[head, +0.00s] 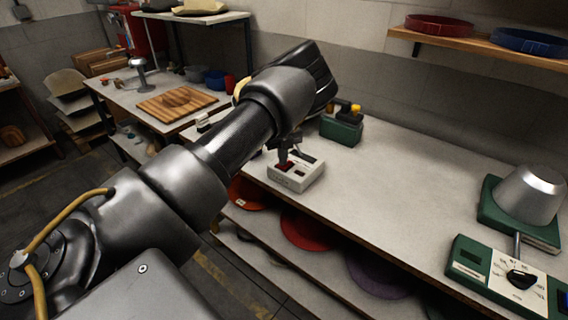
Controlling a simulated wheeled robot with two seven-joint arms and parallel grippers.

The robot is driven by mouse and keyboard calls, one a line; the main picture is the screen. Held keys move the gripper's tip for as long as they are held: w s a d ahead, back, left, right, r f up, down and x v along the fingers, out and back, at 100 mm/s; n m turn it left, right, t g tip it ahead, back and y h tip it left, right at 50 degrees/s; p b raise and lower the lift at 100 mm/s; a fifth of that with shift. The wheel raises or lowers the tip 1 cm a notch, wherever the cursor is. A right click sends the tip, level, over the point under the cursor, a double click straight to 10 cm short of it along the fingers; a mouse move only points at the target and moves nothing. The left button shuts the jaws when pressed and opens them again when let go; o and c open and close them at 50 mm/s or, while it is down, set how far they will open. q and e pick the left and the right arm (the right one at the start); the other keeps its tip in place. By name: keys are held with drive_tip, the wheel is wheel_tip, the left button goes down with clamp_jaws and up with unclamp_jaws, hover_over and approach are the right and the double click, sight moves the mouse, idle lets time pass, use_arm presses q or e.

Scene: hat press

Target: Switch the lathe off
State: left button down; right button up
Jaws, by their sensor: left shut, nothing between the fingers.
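A small pale control box (297,177) with a red part and dark marks on its top stands near the front edge of the long workbench. My left gripper (284,160) points down at the box's top, by the red part (284,167). It is shut and holds nothing. I cannot tell whether the fingertips touch the box. My left forearm crosses the picture and hides part of the bench behind it. No lathe shows clearly, and the switch position is too small to read. My right gripper is out of view.
A green device (341,130) with a yellow top stands behind the box. At right are a metal dome on a green base (530,196) and a green dial panel (510,275). Red and purple discs lie on the shelf below. The middle of the workbench (400,180) is clear.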

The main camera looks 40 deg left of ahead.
use_arm(q)
drive_tip(key=shift+s+f, duration=0.1)
drive_tip(key=shift+f, duration=0.05)
drive_tip(key=shift+r+p, duration=0.6)
drive_tip(key=shift+r, duration=0.15)
drive_tip(key=shift+r+p, duration=1.95)
drive_tip(key=shift+r, duration=0.85)
drive_tip(key=shift+f, duration=0.1)
